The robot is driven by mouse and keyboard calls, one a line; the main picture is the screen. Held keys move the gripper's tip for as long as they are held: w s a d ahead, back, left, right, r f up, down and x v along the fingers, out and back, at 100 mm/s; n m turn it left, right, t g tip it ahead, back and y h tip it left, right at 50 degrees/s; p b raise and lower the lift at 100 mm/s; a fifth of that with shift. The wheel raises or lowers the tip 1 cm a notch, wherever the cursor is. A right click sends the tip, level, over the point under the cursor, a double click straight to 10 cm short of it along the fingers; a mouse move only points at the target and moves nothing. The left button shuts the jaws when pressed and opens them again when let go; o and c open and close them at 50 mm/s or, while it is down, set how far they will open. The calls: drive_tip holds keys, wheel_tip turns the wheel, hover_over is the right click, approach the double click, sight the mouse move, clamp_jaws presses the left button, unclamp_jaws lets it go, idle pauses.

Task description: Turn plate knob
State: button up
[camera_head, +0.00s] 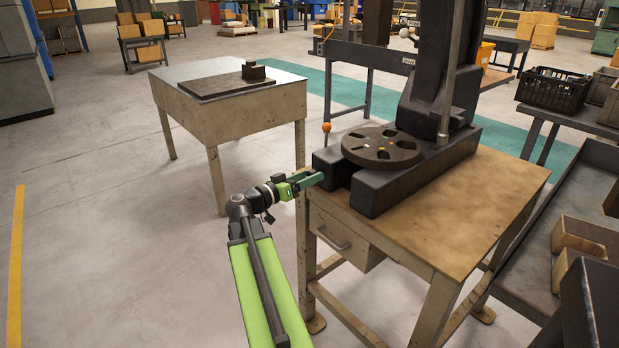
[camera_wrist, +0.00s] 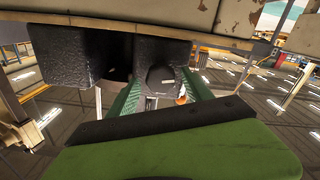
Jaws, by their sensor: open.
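The black arbor press (camera_head: 385,175) stands on a wooden-topped table. A dark round slotted plate (camera_head: 381,149) lies on its base. A small orange ball knob (camera_head: 326,127) stands on a short upright stem at the base's left side. My gripper (camera_head: 314,178), green, is at the near-left end of the base, lower in the picture than the knob. In the wrist view, my gripper (camera_wrist: 160,90) is open. The dark press base (camera_wrist: 68,62) fills the space ahead, and the orange knob (camera_wrist: 181,100) shows small between the fingers, nearer the right one. I cannot tell whether a finger touches the base.
The press table (camera_head: 470,220) has a drawer under its top. A second metal-topped table (camera_head: 285,82) with a flat block on it stands behind to the left. A bench with boxes (camera_head: 580,240) stands to the right. The floor on the left is clear.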

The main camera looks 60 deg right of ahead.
drive_tip(key=v, duration=1.7)
drive_tip(key=shift+a, duration=0.2)
